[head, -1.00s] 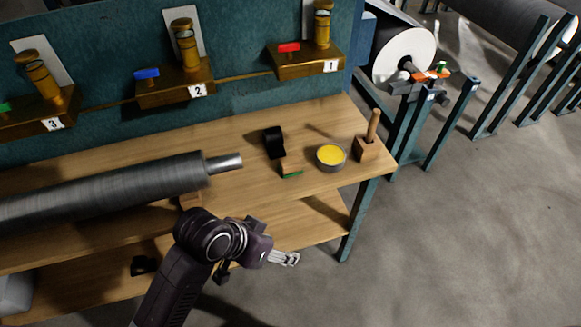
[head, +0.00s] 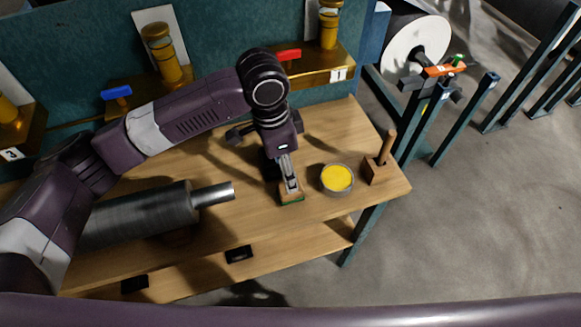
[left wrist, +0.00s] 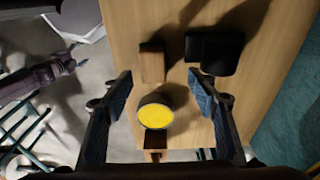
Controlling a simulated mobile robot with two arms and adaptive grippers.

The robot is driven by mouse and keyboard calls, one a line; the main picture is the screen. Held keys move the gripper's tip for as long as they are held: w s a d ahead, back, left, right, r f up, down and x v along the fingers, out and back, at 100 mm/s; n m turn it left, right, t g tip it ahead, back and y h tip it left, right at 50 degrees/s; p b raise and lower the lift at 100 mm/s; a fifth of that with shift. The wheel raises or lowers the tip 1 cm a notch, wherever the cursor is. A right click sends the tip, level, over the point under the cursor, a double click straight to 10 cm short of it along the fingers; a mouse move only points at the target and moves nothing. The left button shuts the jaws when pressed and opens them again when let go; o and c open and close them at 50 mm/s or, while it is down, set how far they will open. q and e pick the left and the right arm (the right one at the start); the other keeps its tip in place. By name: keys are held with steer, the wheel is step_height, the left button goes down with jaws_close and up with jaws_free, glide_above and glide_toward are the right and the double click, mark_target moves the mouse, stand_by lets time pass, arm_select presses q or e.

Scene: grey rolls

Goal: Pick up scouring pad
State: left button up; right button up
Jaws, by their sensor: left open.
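The scouring pad (head: 291,199) is a small tan block with a green underside, on the wooden bench. It also shows as a tan block in the left wrist view (left wrist: 152,65). My left gripper (head: 289,183) points down over the pad and covers part of it in the head view. The pad lies ahead of the fingertips; contact is not visible. What seems to be my right gripper (left wrist: 62,68) shows small at the left of that view, its fingers unclear.
A round tin with yellow contents (head: 337,179) stands close right of the pad. A wooden block with an upright handle (head: 380,165) is farther right. A black object (left wrist: 216,52) sits beside the pad. A grey roll (head: 140,217) lies at left. Valves line the back wall.

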arm_select(q)
steer(key=shift+w+f, duration=0.1)
steer(key=shift+f, duration=0.05)
steer(key=f, duration=0.1)
steer(key=s+f, duration=0.1)
steer(key=f+p, duration=0.1)
steer(key=shift+s+d, duration=0.3)
steer(key=f, duration=0.2)
steer(key=shift+w+d+f, duration=0.25)
steer(key=shift+f, duration=0.55)
steer(key=c, duration=1)
steer(key=shift+c, duration=1.4)
arm_select(e)
steer(key=s, duration=0.1)
steer(key=s+r, duration=0.1)
steer(key=s, duration=0.1)
steer(key=shift+s+r, duration=0.15)
steer(key=shift+s, duration=0.15)
